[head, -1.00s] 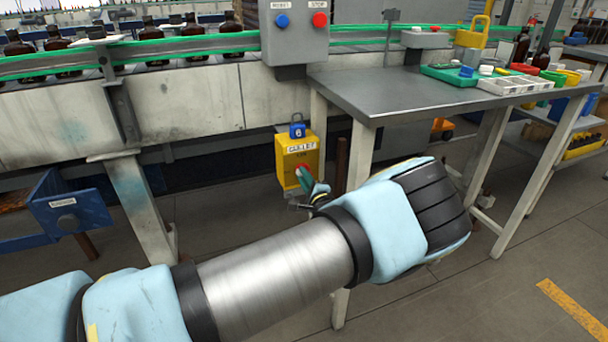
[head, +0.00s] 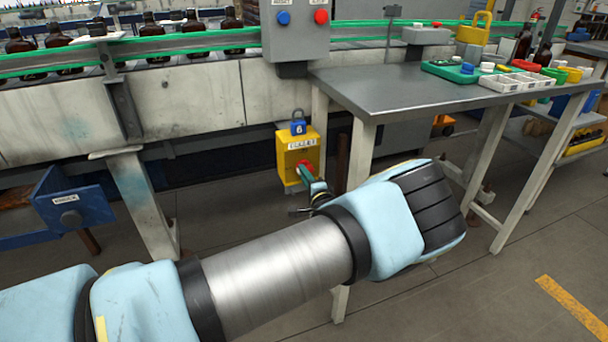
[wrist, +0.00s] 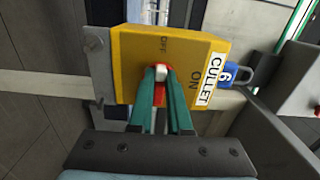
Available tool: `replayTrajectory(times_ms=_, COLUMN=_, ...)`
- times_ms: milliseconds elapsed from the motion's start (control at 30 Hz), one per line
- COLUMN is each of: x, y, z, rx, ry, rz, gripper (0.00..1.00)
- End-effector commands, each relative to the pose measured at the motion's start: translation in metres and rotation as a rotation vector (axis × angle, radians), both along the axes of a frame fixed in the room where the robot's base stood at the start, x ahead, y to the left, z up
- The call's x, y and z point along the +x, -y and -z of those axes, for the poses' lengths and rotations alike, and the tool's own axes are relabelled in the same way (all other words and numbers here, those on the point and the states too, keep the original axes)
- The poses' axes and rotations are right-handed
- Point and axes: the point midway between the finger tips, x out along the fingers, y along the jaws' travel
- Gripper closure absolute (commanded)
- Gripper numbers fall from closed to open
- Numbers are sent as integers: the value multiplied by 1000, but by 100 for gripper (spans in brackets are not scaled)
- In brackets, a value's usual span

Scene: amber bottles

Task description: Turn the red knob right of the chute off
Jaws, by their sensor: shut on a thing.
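The red knob (wrist: 161,71) sits on the front of a yellow box (wrist: 188,45) labelled CULLET, with OFF and ON marks. A white mark shows on the knob, close to the OFF side in the wrist view. My gripper (wrist: 166,80) has its green fingers closed around the knob. In the head view the yellow box (head: 286,158) is under the conveyor, left of the table leg. My gripper (head: 306,172) meets its lower front there, and the fingers largely hide the knob. No chute is clearly identifiable.
A blue padlock (head: 298,128) marked 6 hangs on top of the box. A grey table (head: 400,90) with trays stands to the right. A blue fixture (head: 90,203) with a dark round knob is at the left. Open floor lies at the lower right.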

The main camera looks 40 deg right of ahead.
Motion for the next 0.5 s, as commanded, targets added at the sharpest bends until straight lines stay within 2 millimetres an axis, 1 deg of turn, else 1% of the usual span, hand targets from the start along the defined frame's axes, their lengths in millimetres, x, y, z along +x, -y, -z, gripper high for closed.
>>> replayTrajectory(times_ms=133, x=0, y=-1, z=1, rx=0, ry=-2, rz=-1, gripper=100)
replayTrajectory(times_ms=167, x=0, y=-1, z=1, rx=0, ry=-2, rz=-1, gripper=83)
replayTrajectory(times_ms=200, x=0, y=-1, z=1, rx=0, ry=-2, rz=-1, gripper=78)
replayTrajectory(times_ms=400, x=0, y=0, z=1, rx=0, ry=-1, rz=-1, gripper=56)
replayTrajectory(times_ms=433, x=0, y=0, z=1, rx=0, ry=-1, rz=-1, gripper=54)
replayTrajectory(times_ms=500, x=0, y=0, z=1, rx=0, ry=-1, rz=-1, gripper=54)
